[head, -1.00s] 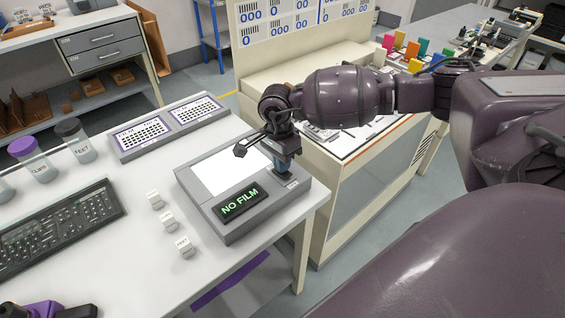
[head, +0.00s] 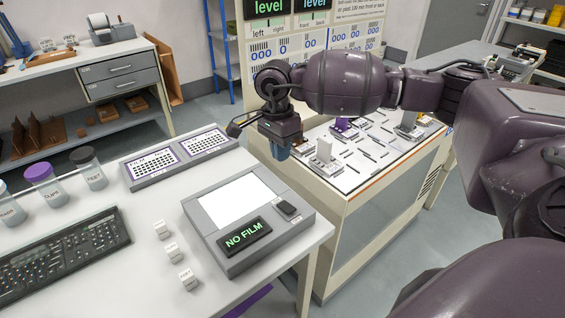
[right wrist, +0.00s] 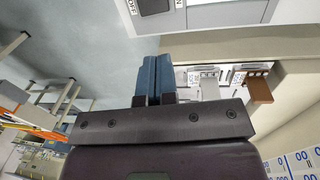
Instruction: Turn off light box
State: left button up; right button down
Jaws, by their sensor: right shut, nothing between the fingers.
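The grey light box (head: 222,254) sits on the right end of the white table. Its panel (head: 233,198) is bright white and its dark display (head: 244,238) reads "NO FILM" in green. A dark rocker switch (head: 287,209) is on its right side. In the right wrist view the switch (right wrist: 154,5) shows at the top edge, between OFF and ON labels. My right gripper (head: 279,153) is above and behind the light box, apart from the switch. Its blue fingers (right wrist: 154,80) are shut and empty. My left gripper is out of view.
Small white labelled blocks (head: 171,250) and a black keyboard (head: 60,250) lie left of the light box. Lidded jars (head: 90,170) and a grey tray (head: 178,158) are behind. A cream bench (head: 375,195) with many small parts stands right, across a gap.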

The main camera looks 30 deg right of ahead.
jog(key=shift+r, duration=0.15)
pick_arm(q)
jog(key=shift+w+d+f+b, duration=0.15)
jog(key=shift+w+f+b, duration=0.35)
jog(key=shift+b, duration=0.7)
pick_arm(e)
jog(key=shift+s+a+g, duration=0.2)
jog(key=shift+s+g, duration=0.2)
jog(key=shift+s, duration=0.3)
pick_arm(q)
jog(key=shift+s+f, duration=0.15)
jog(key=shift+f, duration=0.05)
